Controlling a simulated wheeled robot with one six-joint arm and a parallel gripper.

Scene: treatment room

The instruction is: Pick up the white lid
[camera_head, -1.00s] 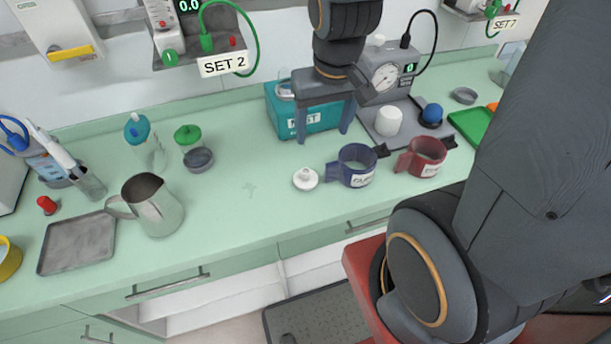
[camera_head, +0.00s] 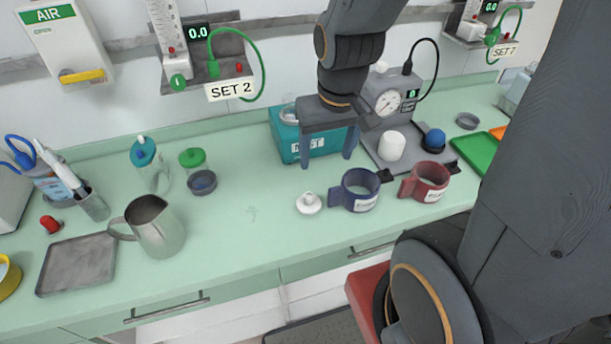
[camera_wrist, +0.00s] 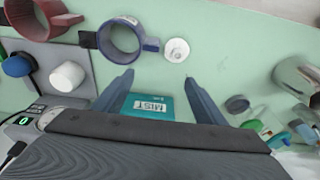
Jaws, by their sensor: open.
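The white lid (camera_head: 309,203) is a small round disc with a knob on top. It lies on the green counter just left of the blue mug (camera_head: 355,190). In the wrist view the white lid (camera_wrist: 176,50) shows above the fingers, beside the blue mug (camera_wrist: 121,40). My gripper (camera_head: 326,163) is open and empty, with its two fingers pointing down. It is above the counter, behind the lid, in front of the teal MIST box (camera_head: 290,138). In the wrist view the gripper (camera_wrist: 161,80) has its fingers spread, with the MIST box between and below them.
A red mug (camera_head: 427,181) stands right of the blue one. A grey device with a gauge (camera_head: 387,103) and a white cylinder (camera_head: 391,146) stand behind. A metal pitcher (camera_head: 155,228) and a grey tray (camera_head: 77,264) are at left. The counter left of the lid is clear.

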